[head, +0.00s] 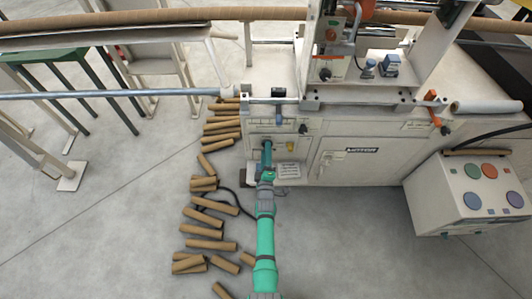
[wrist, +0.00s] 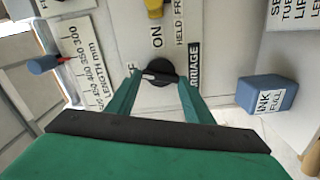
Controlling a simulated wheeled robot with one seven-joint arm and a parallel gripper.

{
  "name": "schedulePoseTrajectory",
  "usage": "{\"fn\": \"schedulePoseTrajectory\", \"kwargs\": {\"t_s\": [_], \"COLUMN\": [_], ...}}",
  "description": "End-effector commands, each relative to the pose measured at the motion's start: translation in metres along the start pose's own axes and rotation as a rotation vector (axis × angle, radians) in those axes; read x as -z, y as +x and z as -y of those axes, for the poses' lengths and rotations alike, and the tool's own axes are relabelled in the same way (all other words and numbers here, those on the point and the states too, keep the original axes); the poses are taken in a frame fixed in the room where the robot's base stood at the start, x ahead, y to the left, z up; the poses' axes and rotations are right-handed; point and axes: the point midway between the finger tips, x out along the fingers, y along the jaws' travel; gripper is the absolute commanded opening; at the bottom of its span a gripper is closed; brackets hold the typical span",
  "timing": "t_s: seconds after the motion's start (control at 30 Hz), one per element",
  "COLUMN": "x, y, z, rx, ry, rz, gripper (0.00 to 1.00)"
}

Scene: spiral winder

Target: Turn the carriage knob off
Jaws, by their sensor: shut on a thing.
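The carriage knob (wrist: 160,71) is round and black, on the pale machine panel in the wrist view. A white mark lies on its left part, on the side of a partly hidden label ending in "FF". The "ON" label (wrist: 157,37) is above it, and a dark label reading "RRIAGE" (wrist: 194,65) is to its right. My gripper (wrist: 158,77) has its two teal fingers on either side of the knob, shut on it. In the head view my gripper (head: 267,146) reaches the front panel of the machine and hides the knob.
A blue "INK FULL" block (wrist: 268,93) sticks out right of the knob. A yellow knob (wrist: 154,8) is above, and a red-tipped blue lever (wrist: 45,64) is at left. Cardboard tubes (head: 205,215) litter the floor left of my arm. The floor to its right is clear.

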Motion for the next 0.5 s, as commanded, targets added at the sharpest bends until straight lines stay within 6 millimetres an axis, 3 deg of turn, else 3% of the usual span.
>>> {"fn": "schedulePoseTrajectory", "kwargs": {"t_s": [0.5], "x": [-0.0020], "y": [-0.0006], "z": [0.0018], "rx": [0.002], "ry": [-0.258], "rz": [0.003], "gripper": [0.24]}}
